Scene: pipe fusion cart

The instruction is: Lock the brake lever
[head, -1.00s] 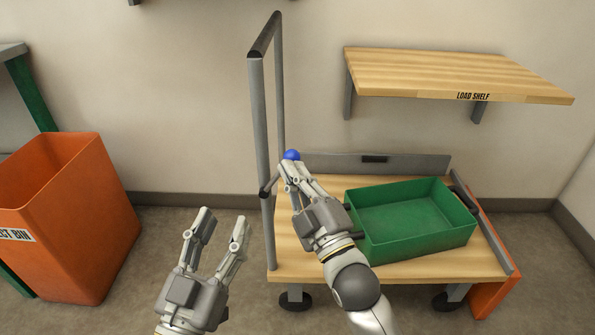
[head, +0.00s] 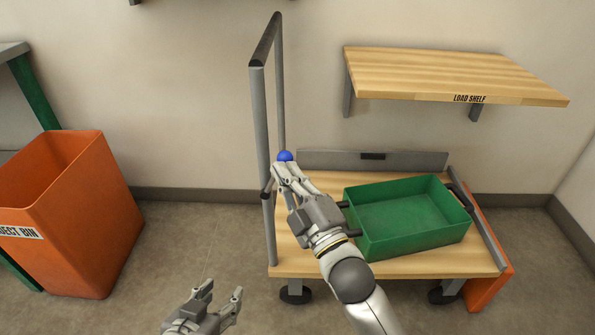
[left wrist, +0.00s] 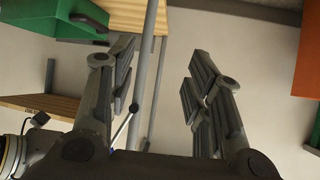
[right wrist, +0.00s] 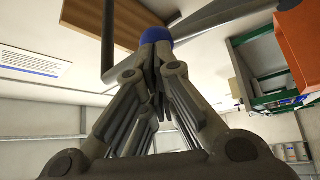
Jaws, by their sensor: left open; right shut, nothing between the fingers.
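The brake lever's blue ball knob (head: 285,156) stands beside the upright posts at the cart's left side. Its dark rod (head: 268,187) shows low by the front post and is partly hidden by my right gripper. My right gripper (head: 280,168) is shut with its fingertips right at the knob, on its near side. The right wrist view also shows the blue knob (right wrist: 156,36) just beyond the closed fingertips; I cannot tell whether they touch. My left gripper (head: 222,291) is open and empty, low in front of the cart's left side.
The cart's wooden deck (head: 400,266) carries a green tray (head: 410,240) to the right of my right arm. A grey handle frame (head: 260,150) rises at its left. A load shelf (head: 450,75) hangs above right. An orange bin (head: 100,220) stands left, with clear floor between.

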